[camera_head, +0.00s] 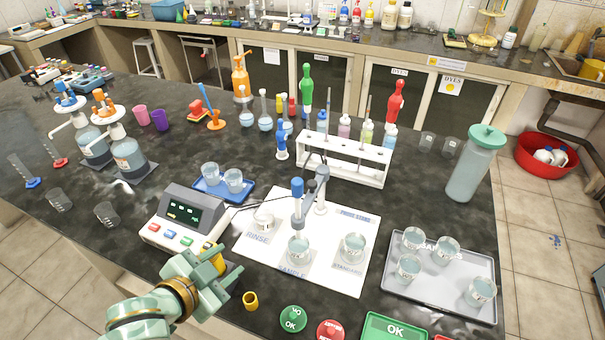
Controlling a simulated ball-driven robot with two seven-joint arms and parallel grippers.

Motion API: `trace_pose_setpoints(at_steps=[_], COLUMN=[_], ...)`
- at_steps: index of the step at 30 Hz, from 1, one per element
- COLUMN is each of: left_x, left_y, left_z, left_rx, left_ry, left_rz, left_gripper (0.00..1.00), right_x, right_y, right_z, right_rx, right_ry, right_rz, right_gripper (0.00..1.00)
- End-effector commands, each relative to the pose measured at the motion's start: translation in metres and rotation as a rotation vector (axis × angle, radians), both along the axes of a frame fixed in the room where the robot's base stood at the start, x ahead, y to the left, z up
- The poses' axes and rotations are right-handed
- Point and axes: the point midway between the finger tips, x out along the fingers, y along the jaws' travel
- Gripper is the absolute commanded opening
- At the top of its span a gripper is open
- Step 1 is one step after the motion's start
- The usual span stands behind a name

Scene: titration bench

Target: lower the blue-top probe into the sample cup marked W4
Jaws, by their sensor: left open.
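The blue-top probe (297,188) hangs upright on the probe stand (320,190), with its pale lower body above or at the mouth of the cup on the SAMPLE spot (298,250). I cannot tell whether its tip is inside that cup. The cup's marking is too small to read, so I cannot tell which cup is W4. My left gripper (222,272) is open at the front edge of the bench, just in front of the meter (183,218) and left of the white mat (335,277). My right gripper is not in view.
A grey tray (440,288) with several cups lies to the right. A test-tube rack (345,160) stands behind.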

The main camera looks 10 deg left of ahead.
Motion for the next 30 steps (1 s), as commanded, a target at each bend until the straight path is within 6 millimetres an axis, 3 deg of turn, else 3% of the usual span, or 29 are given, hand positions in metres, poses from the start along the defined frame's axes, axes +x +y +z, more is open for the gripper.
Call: trace_pose_setpoints(at_steps=[9,18,23,30], left_x=[0.017,0.028,0.035,0.074], left_y=[-0.022,-0.015,-0.018,-0.049], left_z=[0.035,0.081,0.086,0.088], left_rx=[-0.318,-0.640,-0.674,-0.675], left_ry=[-0.134,-0.222,-0.234,-0.238], left_rz=[-0.171,-0.267,-0.269,-0.271], left_gripper=[0.42,0.42,0.42,0.42], right_x=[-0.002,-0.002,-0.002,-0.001], right_y=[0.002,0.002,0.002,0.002], right_z=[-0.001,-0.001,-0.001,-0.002], right_rx=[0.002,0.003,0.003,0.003], right_ry=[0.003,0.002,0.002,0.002], right_rz=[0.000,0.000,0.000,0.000], right_gripper=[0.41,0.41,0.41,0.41])
